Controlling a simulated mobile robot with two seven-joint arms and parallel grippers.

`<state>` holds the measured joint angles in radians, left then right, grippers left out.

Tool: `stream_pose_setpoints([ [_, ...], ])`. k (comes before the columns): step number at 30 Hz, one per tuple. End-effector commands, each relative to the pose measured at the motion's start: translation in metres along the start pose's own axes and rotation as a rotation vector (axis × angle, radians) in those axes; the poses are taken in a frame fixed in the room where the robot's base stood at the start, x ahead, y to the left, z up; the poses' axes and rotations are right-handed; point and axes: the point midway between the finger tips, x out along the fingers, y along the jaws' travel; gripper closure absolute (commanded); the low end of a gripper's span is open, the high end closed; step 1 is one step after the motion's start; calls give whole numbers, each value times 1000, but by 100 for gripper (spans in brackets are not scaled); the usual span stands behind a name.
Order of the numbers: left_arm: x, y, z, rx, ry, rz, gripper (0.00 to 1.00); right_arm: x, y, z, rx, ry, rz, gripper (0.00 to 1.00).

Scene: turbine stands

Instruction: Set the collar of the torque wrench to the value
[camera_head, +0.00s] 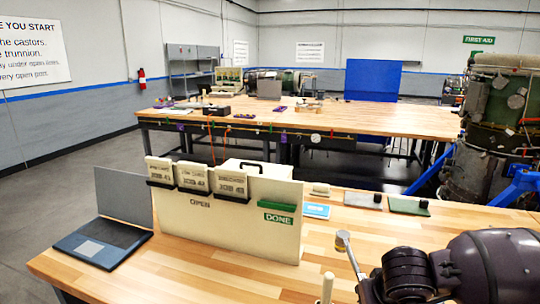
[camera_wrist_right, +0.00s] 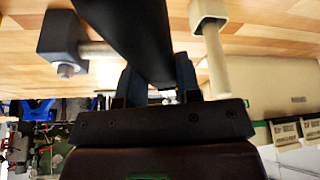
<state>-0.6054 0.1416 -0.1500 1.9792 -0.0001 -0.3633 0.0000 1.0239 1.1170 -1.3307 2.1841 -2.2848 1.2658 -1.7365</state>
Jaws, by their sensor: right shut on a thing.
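The torque wrench shows in the head view as a silver head (camera_head: 343,241) on a thin shaft slanting down to my right arm. My right gripper (camera_wrist_right: 152,88) is shut on a dark bar (camera_wrist_right: 125,30), which appears to be the wrench's handle, above the wooden bench. The collar and its scale cannot be made out. In the head view my right arm hides the grip. My left gripper is in neither view.
A pale post (camera_head: 327,288) stands close to the wrench; it also shows in the wrist view (camera_wrist_right: 214,60). A dark block with a metal rod (camera_wrist_right: 62,40) is on the other side. A job board (camera_head: 258,225) and laptop (camera_head: 103,240) stand left on the bench (camera_head: 210,275).

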Motion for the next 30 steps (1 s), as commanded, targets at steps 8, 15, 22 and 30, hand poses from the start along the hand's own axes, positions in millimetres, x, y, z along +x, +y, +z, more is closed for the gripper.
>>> stream_pose_setpoints([
  [8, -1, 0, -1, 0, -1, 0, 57, -3, 0, -2, 0, 4, -1, 100],
  [15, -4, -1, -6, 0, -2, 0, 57, -19, 0, -10, 0, 6, -1, 100],
  [22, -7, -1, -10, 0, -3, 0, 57, -34, 0, -16, 1, 5, -1, 100],
  [30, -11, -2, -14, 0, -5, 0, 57, -53, 0, -23, 1, 5, -1, 100],
])
